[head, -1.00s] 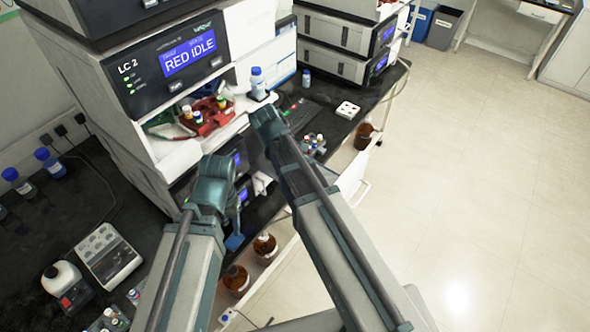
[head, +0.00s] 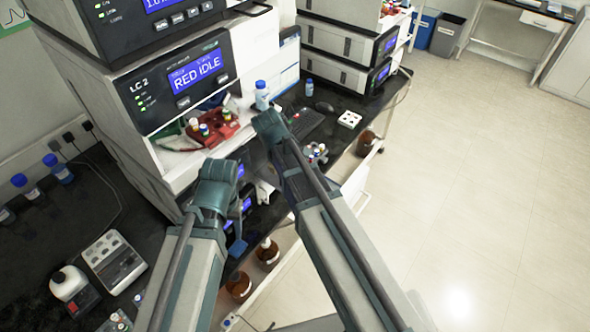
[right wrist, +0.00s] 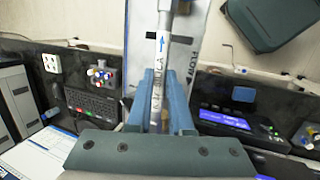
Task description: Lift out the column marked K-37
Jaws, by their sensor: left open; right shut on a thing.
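In the right wrist view, a slim metal column (right wrist: 161,50) with a white printed label stands upright between the blue fingers of my right gripper (right wrist: 158,100). The gripper is shut on it. The label's print runs sideways and is too small to read surely. In the head view the right gripper and the column are hidden behind my right arm. My left gripper (head: 238,240) hangs below its wrist beside the LC 2 stack (head: 185,80), open and mostly hidden; I see nothing in it.
A red rack (head: 213,130) with several vials sits on the LC 2 stack's ledge, near a blue-capped bottle (head: 262,95). A keyboard (head: 308,122) and white block (head: 349,119) lie on the black bench. Brown bottles (head: 268,250) stand low beneath. Open floor (head: 490,190) is at right.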

